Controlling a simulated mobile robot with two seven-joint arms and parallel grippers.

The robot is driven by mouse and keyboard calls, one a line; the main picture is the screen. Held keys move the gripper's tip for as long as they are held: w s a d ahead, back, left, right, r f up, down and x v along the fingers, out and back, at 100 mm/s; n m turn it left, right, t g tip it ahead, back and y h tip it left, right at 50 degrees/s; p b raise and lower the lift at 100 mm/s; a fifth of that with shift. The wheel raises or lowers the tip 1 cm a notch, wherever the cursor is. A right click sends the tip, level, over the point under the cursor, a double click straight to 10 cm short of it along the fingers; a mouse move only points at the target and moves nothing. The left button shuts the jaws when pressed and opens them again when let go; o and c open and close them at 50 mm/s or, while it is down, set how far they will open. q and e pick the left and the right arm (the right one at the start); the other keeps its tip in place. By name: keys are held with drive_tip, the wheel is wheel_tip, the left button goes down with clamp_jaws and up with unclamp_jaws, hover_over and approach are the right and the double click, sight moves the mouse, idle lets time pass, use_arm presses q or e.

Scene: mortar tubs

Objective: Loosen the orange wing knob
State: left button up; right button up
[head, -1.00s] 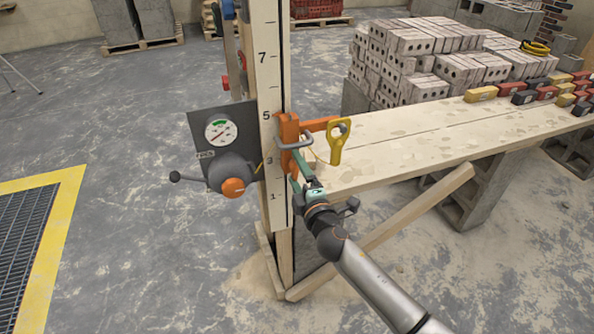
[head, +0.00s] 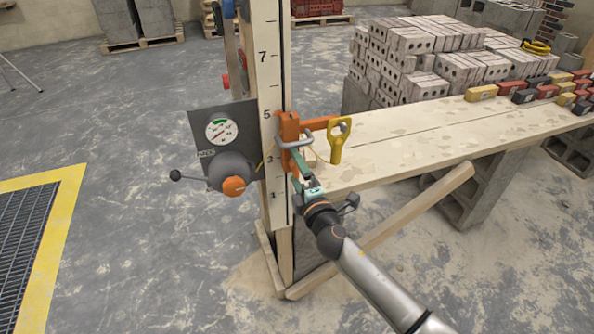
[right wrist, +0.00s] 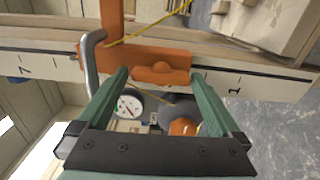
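The orange wing knob (right wrist: 161,73) shows in the right wrist view, on an orange clamp bracket (head: 289,132) fixed to the wooden post with the number scale (head: 268,75). My right gripper (head: 298,172) is at the lower part of the bracket in the head view. In the right wrist view its two green fingers (right wrist: 160,77) are apart, with their tips on either side of the knob. Small gaps seem to show, so I see no firm grip. The knob is largely hidden by the fingers in the head view. My left gripper is not in view.
A grey box with a dial gauge (head: 221,130), a lever and an orange-capped grey housing (head: 229,172) sits left of the post. A yellow-handled part (head: 339,142) hangs right of the bracket. A plank bench (head: 430,140) extends right, with bricks (head: 410,55) behind.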

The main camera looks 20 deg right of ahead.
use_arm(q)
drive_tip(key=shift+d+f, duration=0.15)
use_arm(e)
drive_tip(key=s, duration=1.2)
drive_tip(key=shift+s+d, duration=0.25)
use_arm(q)
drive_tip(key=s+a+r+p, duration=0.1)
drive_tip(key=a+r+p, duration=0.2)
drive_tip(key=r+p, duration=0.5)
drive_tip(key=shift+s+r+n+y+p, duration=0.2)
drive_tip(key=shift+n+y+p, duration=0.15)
drive_tip(key=shift+p, duration=0.8)
use_arm(e)
drive_tip(key=s+f+m+g+y, duration=0.1)
drive_tip(key=s+f+m+g, duration=0.3)
drive_tip(key=s+f+m, duration=0.2)
drive_tip(key=s+a+f+m+g, duration=0.1)
drive_tip(key=s+f+m+g, duration=0.4)
drive_tip(key=s+m, duration=0.5)
drive_tip(key=s+f, duration=0.1)
drive_tip(key=s, duration=0.2)
drive_tip(key=shift+s+a+f+m+y, duration=0.25)
drive_tip(key=shift+s+f+m+y, duration=0.05)
drive_tip(key=shift+s+y, duration=0.1)
